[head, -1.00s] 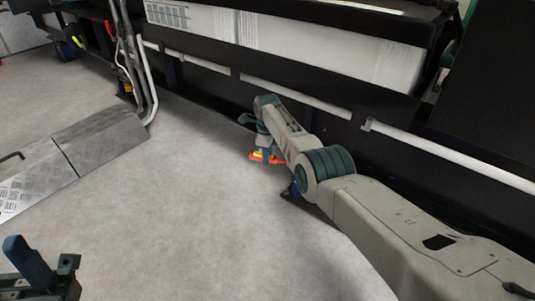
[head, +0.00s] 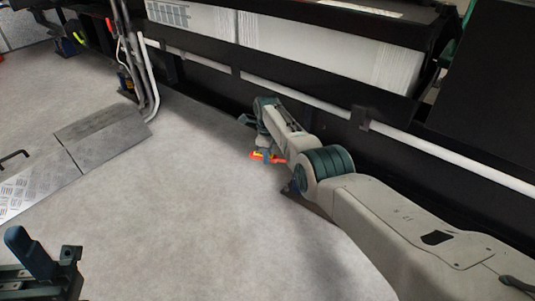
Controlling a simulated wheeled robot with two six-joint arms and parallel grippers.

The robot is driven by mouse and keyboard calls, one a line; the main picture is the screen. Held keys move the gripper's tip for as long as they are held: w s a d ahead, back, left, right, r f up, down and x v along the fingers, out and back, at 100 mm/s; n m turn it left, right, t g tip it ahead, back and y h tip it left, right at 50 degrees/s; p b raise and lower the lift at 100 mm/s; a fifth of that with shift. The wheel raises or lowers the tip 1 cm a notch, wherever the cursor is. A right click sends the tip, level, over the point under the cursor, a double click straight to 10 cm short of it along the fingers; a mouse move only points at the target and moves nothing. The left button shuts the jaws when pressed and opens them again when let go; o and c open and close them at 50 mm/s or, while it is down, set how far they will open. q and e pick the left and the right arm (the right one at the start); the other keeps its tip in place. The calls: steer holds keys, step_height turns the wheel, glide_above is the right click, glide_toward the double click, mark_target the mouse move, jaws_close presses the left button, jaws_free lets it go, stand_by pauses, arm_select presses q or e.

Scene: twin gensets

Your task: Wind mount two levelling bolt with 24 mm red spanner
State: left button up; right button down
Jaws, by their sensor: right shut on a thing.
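The red spanner (head: 273,159), with a yellow patch, shows as a small bar beside the far end of my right arm, low along the black frame. My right gripper (head: 260,155) is shut on it, with its fingertips partly hidden by the wrist and the spanner. The mount two levelling bolt cannot be made out; my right arm covers part of the frame's foot there. A small blue part (head: 297,185) shows under the arm, and I cannot tell what it is. My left gripper (head: 50,258) is open and empty at the bottom left, far from the spanner.
The black genset frame (head: 210,88) with a white pipe (head: 205,65) runs along the back and right. Grey conduits (head: 138,70) drop to the floor at the upper left. A metal ramp plate (head: 100,135) lies at the left. The grey floor (head: 180,210) between is clear.

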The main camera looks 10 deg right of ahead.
steer(key=shift+r+p, duration=1.2)
steer(key=shift+p, duration=0.1)
